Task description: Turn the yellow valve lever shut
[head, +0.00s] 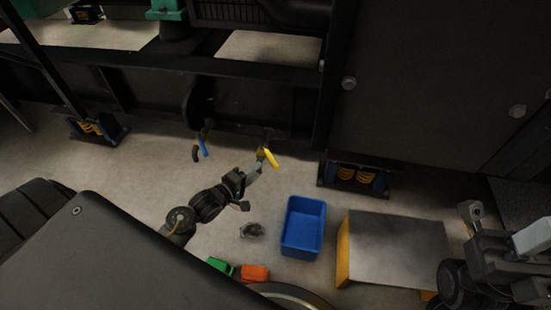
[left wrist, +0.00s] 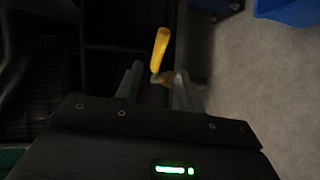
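The yellow valve lever (head: 271,157) sticks out near the lower edge of the dark genset frame, slanting in the head view. In the left wrist view the yellow lever (left wrist: 160,48) stands up just beyond the fingertips, roughly between them. My left gripper (head: 254,172) is at the lever's lower left; in the left wrist view its two fingers (left wrist: 157,80) are apart with a gap between them. Whether a finger touches the lever I cannot tell. My right gripper (head: 512,240) is at the right edge, far from the lever; its fingers are not clear.
A blue-handled lever (head: 202,147) hangs left of the yellow one. A blue bin (head: 303,228) stands on the floor, with a grey-topped platform (head: 397,250) to its right. A dark small object (head: 252,230), a green item (head: 220,265) and an orange item (head: 255,272) lie nearer me.

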